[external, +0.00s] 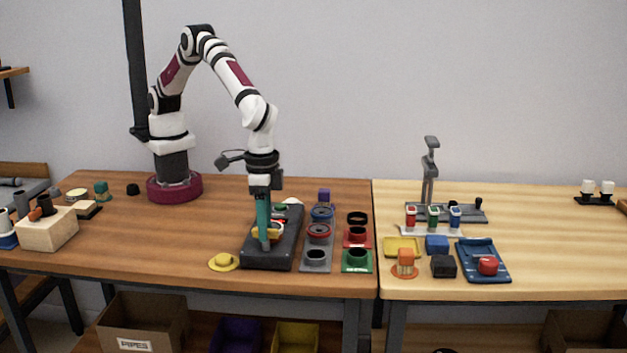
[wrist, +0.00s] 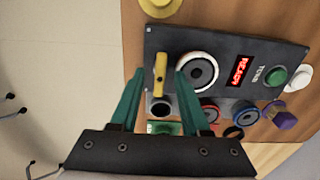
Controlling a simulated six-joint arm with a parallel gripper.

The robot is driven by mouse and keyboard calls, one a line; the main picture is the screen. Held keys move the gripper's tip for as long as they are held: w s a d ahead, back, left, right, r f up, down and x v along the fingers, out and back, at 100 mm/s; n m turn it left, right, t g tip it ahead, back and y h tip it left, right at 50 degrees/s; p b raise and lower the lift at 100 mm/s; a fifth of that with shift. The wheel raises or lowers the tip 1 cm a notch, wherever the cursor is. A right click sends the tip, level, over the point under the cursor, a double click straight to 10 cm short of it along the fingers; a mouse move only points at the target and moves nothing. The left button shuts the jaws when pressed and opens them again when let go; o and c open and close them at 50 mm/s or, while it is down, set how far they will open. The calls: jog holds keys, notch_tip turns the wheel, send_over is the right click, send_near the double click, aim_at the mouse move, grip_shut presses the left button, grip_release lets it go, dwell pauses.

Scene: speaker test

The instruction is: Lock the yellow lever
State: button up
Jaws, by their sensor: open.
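The yellow lever (wrist: 160,74) is a short bar on a dark control box (wrist: 218,46), beside a round white-rimmed dial (wrist: 197,72). In the wrist view it runs roughly up and down the picture. My gripper (wrist: 159,76) is open, and the lever shows between its two teal fingertips, apart from both. In the external view my gripper (external: 264,243) points straight down over the near left part of the box (external: 285,248). There the fingers hide most of the lever and dial. The box also has a red lit display (wrist: 245,70) and a green button (wrist: 276,75).
A yellow round piece (external: 222,262) lies just left of the box. Coloured holders and round parts (external: 318,236) stand close on its right. A wooden block (external: 48,229) stands far left. Blue and red parts (external: 484,264) sit on the right table. The table between block and box is clear.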

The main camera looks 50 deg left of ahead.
grip_shut()
jog(key=shift+m, duration=0.3)
jog(key=m, duration=0.8)
jog(key=shift+m, duration=0.3)
jog(key=m, duration=0.4)
jog(key=shift+r, duration=0.1)
jog(key=m, duration=0.4)
jog(key=shift+m, duration=0.5)
